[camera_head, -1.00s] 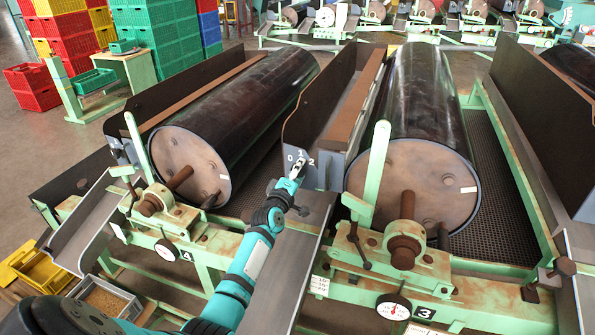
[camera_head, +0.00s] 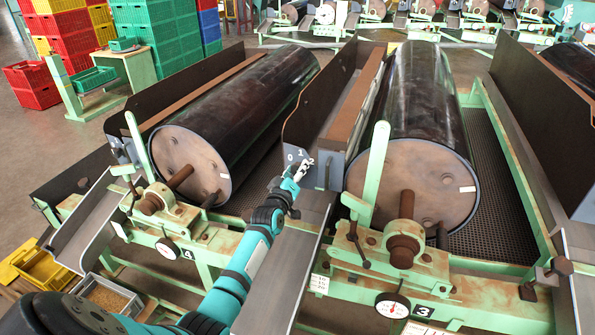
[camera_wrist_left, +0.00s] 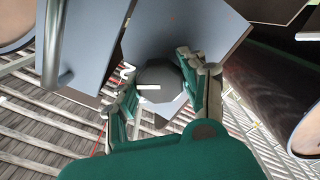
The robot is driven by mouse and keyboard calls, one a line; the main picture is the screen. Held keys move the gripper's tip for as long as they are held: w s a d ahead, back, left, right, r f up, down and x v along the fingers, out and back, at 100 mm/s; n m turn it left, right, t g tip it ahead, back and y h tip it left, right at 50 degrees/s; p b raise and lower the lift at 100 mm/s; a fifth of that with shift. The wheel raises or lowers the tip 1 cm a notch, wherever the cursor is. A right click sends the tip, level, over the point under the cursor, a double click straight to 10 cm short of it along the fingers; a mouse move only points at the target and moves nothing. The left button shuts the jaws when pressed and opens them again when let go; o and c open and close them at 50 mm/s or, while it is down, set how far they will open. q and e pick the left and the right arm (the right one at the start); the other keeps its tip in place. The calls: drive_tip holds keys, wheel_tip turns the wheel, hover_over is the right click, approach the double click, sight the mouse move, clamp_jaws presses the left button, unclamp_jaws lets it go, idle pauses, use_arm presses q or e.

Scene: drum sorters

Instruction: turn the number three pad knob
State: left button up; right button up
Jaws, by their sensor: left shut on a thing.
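The number three machine, with its dark drum (camera_head: 421,105) and a "3" label (camera_head: 423,311), stands right of centre. A grey pad (camera_head: 325,165) marked 0, 1 and 2 is at the front of the panel left of this drum. My left gripper (camera_head: 302,168) is at this pad. In the left wrist view, the dark round knob (camera_wrist_left: 161,82) with a white mark sits between the fingers of my left gripper (camera_wrist_left: 163,92), which are shut on it. In the head view the gripper hides the knob. My right gripper is not in view.
The number four machine's drum (camera_head: 234,119) lies to the left. A green upright lever (camera_head: 377,165) and a rusty shaft end (camera_head: 403,247) stand right of my gripper.

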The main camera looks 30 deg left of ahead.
use_arm(q)
drive_tip(key=shift+f, duration=0.15)
drive_tip(key=o, duration=1.2)
drive_tip(key=shift+c, duration=0.2)
drive_tip(key=shift+s, duration=0.1)
drive_tip(key=v, duration=1.2)
drive_tip(key=shift+d, duration=0.1)
